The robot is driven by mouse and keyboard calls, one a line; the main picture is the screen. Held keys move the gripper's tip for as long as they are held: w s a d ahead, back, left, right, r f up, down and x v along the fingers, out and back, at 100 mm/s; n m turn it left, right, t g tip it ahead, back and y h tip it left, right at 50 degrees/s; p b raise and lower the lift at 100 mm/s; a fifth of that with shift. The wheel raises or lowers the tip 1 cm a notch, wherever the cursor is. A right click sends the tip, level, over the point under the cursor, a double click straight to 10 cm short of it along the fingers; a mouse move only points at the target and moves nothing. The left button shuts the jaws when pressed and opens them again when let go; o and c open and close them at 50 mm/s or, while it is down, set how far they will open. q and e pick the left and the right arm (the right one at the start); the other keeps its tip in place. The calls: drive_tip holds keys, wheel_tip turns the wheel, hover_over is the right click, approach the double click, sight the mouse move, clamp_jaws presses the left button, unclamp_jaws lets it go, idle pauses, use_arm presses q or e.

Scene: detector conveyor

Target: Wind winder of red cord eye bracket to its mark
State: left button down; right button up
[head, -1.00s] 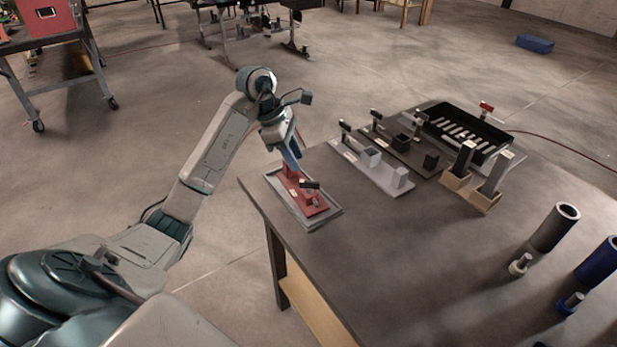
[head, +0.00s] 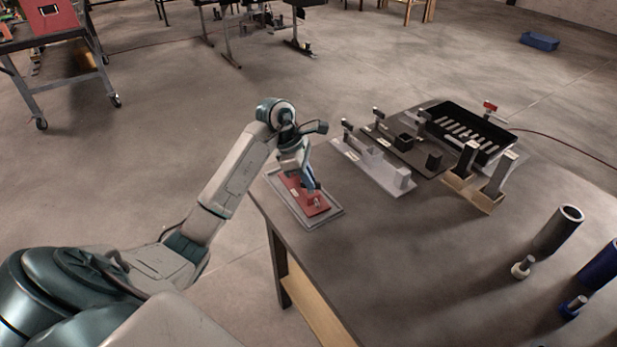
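The red cord eye bracket (head: 313,208) is a flat red plate lying in a grey tray (head: 334,217) at the table's left corner. A small light fitting shows on the plate just below the fingertips. The fingers are too small and overlapped to tell whether they are open or shut, or whether they touch anything. My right gripper is out of view.
A light grey bracket (head: 372,172) and a dark bracket (head: 412,151) stand to the right, beside a black slotted tray (head: 489,151). Dark and blue cylinders stand at the right. The front middle table is clear.

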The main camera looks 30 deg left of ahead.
use_arm(q)
drive_tip(key=shift+w+f+m+b, duration=0.1)
drive_tip(key=shift+f+m+b, duration=0.25)
drive_tip(key=shift+b, duration=0.8)
drive_tip(key=shift+r+m+g, duration=0.3)
drive_tip(key=shift+r+m, duration=0.05)
drive_tip(key=shift+m, duration=0.3)
drive_tip(key=c, duration=1.6)
unclamp_jaws()
drive_tip(key=shift+o, duration=0.5)
drive_tip(key=shift+r+p, duration=0.1)
drive_tip(key=shift+p, duration=0.25)
